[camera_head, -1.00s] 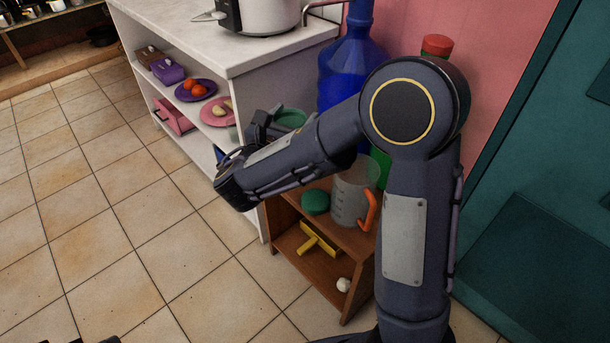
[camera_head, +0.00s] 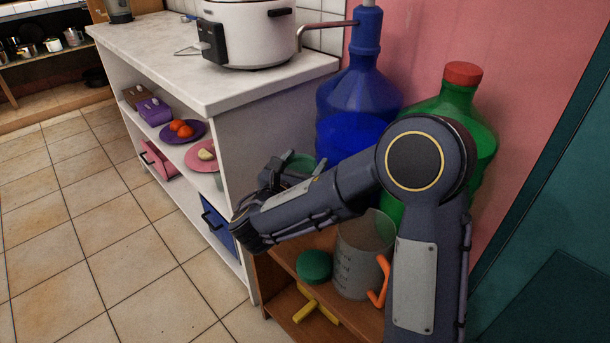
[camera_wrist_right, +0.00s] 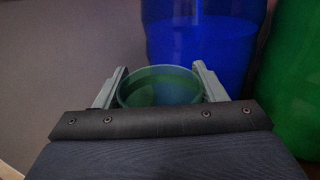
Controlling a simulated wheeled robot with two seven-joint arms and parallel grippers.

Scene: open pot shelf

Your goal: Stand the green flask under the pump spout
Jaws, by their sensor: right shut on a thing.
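The green flask (camera_head: 300,163) is partly hidden behind my right wrist in the head view. In the right wrist view its round open mouth (camera_wrist_right: 160,88) sits between the two fingers of my right gripper (camera_wrist_right: 160,76), which is shut on it. In the head view the right gripper (camera_head: 277,172) is at the white counter's near end, left of the big blue bottle (camera_head: 352,95). The pump spout (camera_head: 325,25) reaches left from the blue bottle's top, higher in the picture than the flask. The flask's base is hidden. My left gripper is out of view.
A white cooker (camera_head: 255,35) stands on the white counter (camera_head: 150,50). A green bottle with a red cap (camera_head: 462,72) stands right of the blue one. A low wooden shelf (camera_head: 278,275) holds a clear jug (camera_head: 358,262) and a green round thing (camera_head: 314,266). Tiled floor at left is clear.

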